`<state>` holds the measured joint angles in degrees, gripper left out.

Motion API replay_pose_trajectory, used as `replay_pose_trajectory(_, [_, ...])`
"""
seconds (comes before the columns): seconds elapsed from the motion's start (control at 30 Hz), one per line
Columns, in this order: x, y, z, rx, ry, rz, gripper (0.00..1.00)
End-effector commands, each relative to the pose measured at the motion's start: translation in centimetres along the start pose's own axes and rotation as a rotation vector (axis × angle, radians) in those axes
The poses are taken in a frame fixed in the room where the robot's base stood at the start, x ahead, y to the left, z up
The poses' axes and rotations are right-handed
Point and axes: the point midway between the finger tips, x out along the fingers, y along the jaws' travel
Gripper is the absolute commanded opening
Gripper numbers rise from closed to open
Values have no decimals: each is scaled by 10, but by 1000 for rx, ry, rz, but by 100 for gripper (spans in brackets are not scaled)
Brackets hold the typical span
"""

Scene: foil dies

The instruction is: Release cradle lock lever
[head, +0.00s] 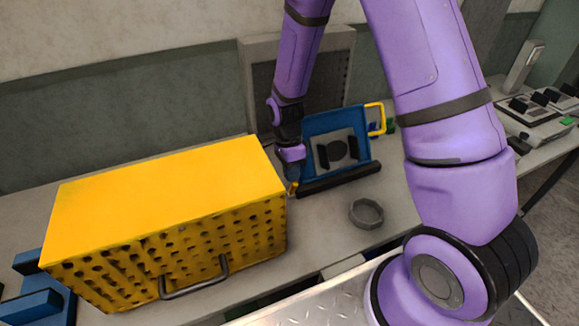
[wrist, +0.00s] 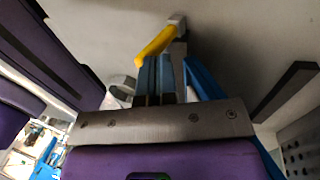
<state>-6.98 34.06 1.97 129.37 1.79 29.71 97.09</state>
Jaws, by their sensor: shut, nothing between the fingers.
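The blue cradle (head: 311,126) stands tilted on the bench, with a dark round piece and black pads on its face. A yellow lever (wrist: 155,46) on a grey pivot shows in the wrist view, just beyond my fingertips; a small yellow bit of it shows low beside the cradle in the head view (head: 294,188). My gripper (wrist: 159,62) is shut and empty, its tips close to the lever; I cannot tell whether they touch. In the head view my gripper (head: 292,180) points down at the cradle's lower left corner, and its tips are hard to make out.
A large yellow perforated box (head: 170,200) with a dark handle stands close left of my gripper. A grey ring (head: 367,213) lies on the bench right of it. A yellow handle (head: 381,119) shows at the cradle's right. A grey panel (head: 262,60) stands behind.

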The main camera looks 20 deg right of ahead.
Motion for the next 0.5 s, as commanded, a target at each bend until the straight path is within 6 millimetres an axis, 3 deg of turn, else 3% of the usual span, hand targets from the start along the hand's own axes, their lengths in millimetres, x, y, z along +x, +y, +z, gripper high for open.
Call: replay_pose_trajectory(0.5, [3, 11, 0, -1, 0, -1, 0])
